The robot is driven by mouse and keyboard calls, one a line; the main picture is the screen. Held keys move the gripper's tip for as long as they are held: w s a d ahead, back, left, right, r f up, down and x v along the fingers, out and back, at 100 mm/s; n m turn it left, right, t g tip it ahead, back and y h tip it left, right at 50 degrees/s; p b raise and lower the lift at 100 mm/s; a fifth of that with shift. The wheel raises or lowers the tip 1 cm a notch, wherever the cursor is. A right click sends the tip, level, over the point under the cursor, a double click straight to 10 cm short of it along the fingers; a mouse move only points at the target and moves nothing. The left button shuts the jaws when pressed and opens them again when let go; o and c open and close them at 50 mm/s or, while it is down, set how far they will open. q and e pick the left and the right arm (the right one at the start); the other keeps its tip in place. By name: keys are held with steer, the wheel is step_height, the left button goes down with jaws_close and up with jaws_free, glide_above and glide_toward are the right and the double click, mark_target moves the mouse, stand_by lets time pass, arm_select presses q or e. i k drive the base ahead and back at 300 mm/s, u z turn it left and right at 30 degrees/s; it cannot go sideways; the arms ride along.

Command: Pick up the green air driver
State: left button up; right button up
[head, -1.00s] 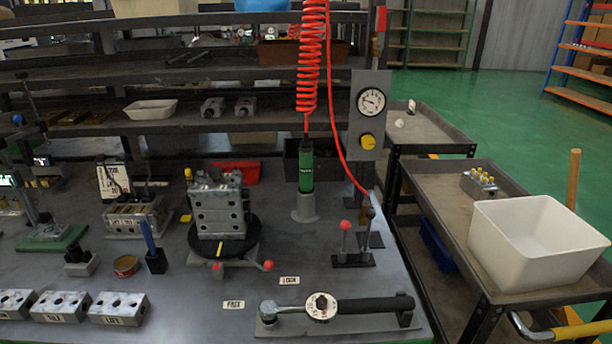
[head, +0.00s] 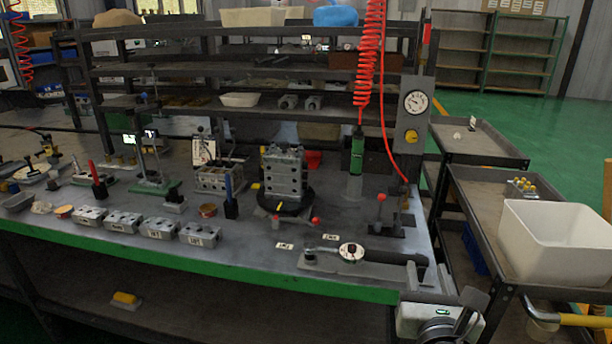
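My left gripper is not in view.
A torque wrench (head: 352,253) lies in front of the driver. A valve block (head: 285,175) on a round black turntable stands to its left, small red-knobbed levers (head: 381,210) to its right. A gauge panel (head: 414,112) rises behind. A white bin (head: 555,240) stands on the right cart.

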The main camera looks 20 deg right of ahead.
mark_target(358, 136)
steer(key=u, duration=0.8)
steer(key=k, duration=0.2)
steer(key=z, duration=1.65)
steer(key=i, duration=0.85)
steer(key=u, duration=0.5)
steer(key=i, duration=0.7)
steer(key=u, duration=0.6)
